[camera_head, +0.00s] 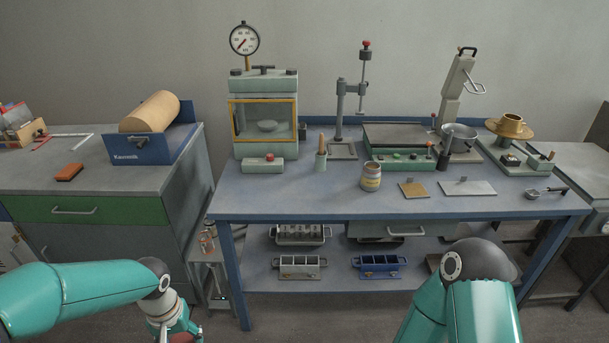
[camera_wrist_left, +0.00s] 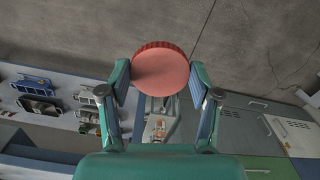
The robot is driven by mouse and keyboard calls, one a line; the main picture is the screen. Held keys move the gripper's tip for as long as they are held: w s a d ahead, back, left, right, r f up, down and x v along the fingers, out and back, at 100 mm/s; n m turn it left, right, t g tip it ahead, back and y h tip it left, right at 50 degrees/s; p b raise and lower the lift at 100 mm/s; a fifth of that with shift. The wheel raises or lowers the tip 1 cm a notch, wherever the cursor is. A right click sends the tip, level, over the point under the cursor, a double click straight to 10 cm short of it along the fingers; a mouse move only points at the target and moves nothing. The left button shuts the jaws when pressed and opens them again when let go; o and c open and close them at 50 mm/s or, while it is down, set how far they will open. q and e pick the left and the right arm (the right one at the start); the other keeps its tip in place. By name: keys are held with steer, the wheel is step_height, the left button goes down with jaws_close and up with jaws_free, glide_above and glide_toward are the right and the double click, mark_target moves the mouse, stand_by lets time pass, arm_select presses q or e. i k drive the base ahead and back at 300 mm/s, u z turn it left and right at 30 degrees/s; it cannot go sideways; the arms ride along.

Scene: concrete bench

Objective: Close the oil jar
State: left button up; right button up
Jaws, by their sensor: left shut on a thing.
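A small jar (camera_head: 371,177) with a yellowish label stands upright on the blue bench, near its front edge. It seems to have no lid on, and its contents cannot be made out. My left gripper (camera_wrist_left: 160,76) is shut on a round red lid (camera_wrist_left: 161,72), with one finger on each side of its rim. In the head view my left gripper (camera_head: 182,333) is low at the bottom edge, in front of the bench and well away from the jar; the lid is mostly cut off there. My right arm shows at the bottom right, but its gripper is out of view.
A small stand (camera_head: 208,268) holds bottles left of the bench. The bench's front left is clear.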

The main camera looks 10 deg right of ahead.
mark_target(371, 173)
steer(key=z, duration=0.6)
steer(key=i, duration=1)
steer(key=u, duration=0.15)
